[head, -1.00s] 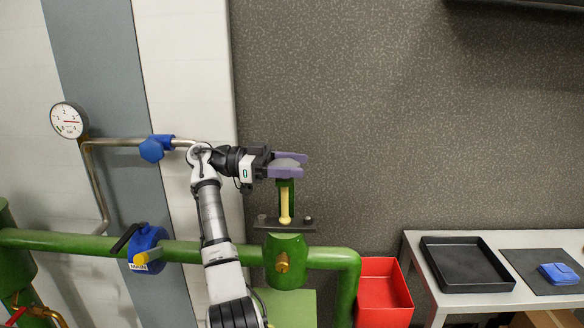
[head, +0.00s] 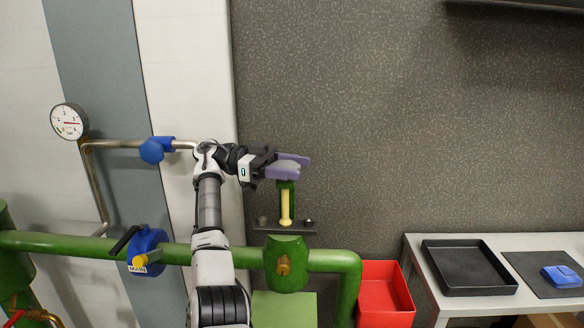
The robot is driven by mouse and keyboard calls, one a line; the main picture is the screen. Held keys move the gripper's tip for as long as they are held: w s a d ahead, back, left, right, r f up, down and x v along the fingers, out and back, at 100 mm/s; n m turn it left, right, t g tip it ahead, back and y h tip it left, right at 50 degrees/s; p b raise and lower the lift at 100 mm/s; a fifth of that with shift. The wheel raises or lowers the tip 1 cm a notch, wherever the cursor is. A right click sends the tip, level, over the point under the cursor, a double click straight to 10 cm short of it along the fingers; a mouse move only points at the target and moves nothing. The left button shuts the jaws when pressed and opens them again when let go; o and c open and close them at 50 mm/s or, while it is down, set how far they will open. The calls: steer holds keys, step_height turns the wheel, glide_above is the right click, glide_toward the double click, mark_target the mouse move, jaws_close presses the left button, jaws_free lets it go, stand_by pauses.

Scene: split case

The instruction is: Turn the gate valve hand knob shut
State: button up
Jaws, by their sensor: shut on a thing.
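The gate valve (head: 286,262) stands on the green pipe, with a green body, a yellow stem (head: 285,207) and a green collar near the top. Its hand knob (head: 285,165) shows as a grey patch at the top of the stem, mostly hidden by the fingers. My gripper (head: 301,167), with purple fingers, reaches in from the left and is shut on the hand knob, one finger on the far side and one on the near side. How far the knob is turned cannot be seen.
A pressure gauge (head: 69,121) and a blue fitting (head: 156,149) are on the thin pipe at left. A blue valve marked MAIN (head: 146,249) sits on the green pipe (head: 210,252). A red bin (head: 384,312) stands right of the pipe. A table (head: 432,277) carries a black tray (head: 468,290).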

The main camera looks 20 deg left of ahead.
mark_target(293, 166)
steer(key=o, duration=1)
steer(key=shift+d, duration=0.15)
steer(key=shift+r, duration=0.1)
step_height(293, 166, up, 20)
steer(key=p, duration=0.9)
steer(key=shift+f, duration=0.2)
